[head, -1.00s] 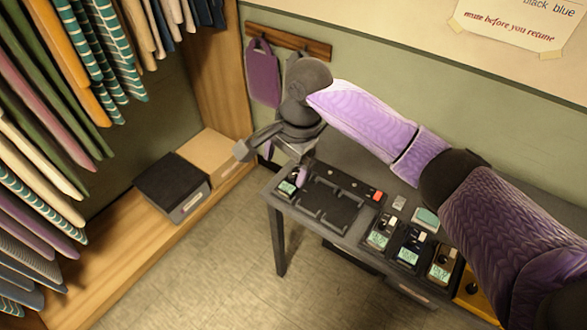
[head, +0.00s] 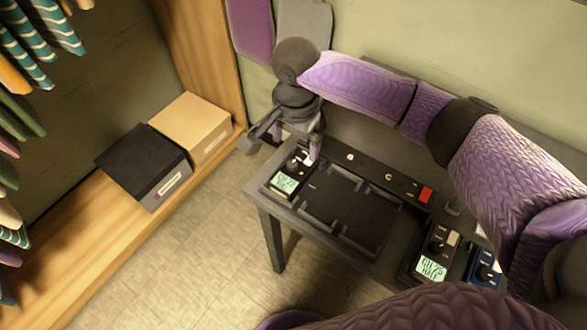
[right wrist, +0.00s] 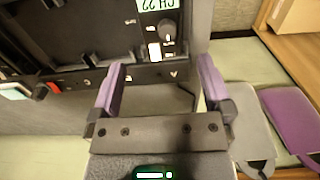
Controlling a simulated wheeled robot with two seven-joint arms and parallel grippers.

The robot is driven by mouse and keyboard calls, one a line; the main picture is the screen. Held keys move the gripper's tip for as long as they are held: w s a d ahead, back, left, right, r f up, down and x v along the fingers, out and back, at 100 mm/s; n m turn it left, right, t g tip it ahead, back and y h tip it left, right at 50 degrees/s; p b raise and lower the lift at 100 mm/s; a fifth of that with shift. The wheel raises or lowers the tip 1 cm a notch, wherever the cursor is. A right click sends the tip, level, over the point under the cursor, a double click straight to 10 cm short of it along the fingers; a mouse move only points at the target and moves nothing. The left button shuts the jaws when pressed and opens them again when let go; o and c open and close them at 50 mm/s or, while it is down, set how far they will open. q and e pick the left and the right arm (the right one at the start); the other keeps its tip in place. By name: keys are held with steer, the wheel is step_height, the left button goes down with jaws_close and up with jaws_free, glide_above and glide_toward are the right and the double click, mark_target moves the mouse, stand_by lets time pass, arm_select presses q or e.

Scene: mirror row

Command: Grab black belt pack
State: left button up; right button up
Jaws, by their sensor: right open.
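A black belt pack (head: 288,178) with a knob and a lit display sits in the left slot of the dark dock (head: 335,205) on the table. It also shows at the top of the right wrist view (right wrist: 155,22), its display reading CH 22. My right gripper (head: 297,142) is open and empty at the back end of that pack; in the right wrist view its purple fingers (right wrist: 162,78) are apart, with the pack's knob and white part beyond them. My left gripper is out of view.
A blue pack (head: 484,266) stands at the table's right, partly hidden by my arm. A black box (head: 145,170) and tan box (head: 195,125) sit on the wooden shelf at left. Purple and grey hanging pieces are behind.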

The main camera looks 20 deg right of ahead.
mark_target(295, 167)
step_height(295, 167, down, 9)
steer(key=b, duration=0.5)
steer(key=shift+f, duration=0.3)
steer(key=shift+r, duration=0.2)
steer(key=shift+c, duration=0.4)
steer(key=c, duration=1)
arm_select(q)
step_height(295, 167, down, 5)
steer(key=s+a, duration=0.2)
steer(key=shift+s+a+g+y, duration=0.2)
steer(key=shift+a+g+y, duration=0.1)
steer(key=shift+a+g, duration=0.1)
arm_select(e)
steer(key=shift+c, duration=0.5)
